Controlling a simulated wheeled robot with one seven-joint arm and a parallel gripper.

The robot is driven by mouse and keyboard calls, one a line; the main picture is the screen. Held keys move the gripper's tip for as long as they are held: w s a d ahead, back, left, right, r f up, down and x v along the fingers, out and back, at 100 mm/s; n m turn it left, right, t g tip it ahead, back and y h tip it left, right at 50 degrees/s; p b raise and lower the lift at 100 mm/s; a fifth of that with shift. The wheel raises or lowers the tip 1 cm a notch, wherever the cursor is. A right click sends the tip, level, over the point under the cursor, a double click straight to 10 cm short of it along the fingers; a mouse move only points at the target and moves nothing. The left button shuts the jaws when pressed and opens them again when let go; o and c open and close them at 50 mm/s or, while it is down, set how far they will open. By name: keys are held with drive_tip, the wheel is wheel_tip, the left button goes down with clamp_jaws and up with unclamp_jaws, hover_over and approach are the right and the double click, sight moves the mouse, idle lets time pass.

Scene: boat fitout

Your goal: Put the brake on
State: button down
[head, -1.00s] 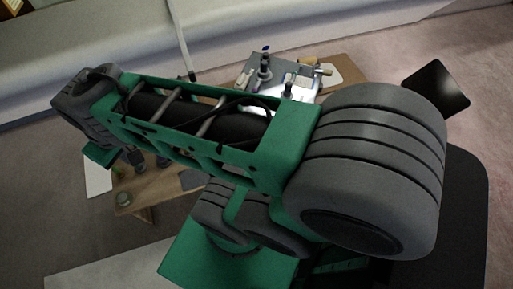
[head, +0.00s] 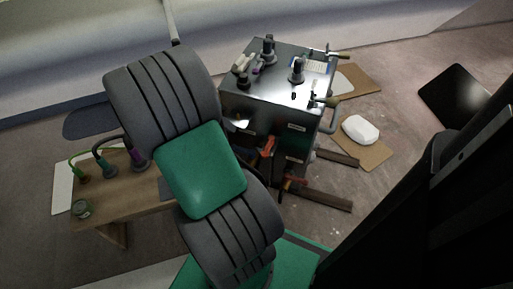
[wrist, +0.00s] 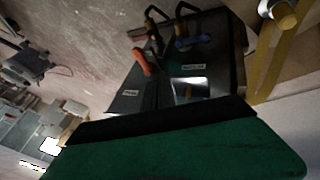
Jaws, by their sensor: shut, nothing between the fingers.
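The grey metal machine (head: 262,97) stands on the floor beyond my arm, with levers and small label plates on it. A lever with an orange-red handle (head: 267,147) is on its near side; it also shows in the wrist view (wrist: 142,62), sticking up at a slant. The labels are too small to read, so I cannot tell which control is the brake. My gripper (wrist: 160,121) is shut and empty, a black edge before a green body at the bottom of the wrist view. It is apart from the handle. In the head view my arm hides it.
Another red-marked lever (head: 292,182) sits low on the machine. Floor is open between that board and the dark panel (head: 460,95).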

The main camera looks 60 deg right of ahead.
sight(268, 148)
drive_tip(key=s+d+f+b, duration=0.4)
drive_tip(key=s+f+b, duration=0.2)
drive_tip(key=s+f, duration=0.2)
drive_tip(key=shift+f, duration=0.55)
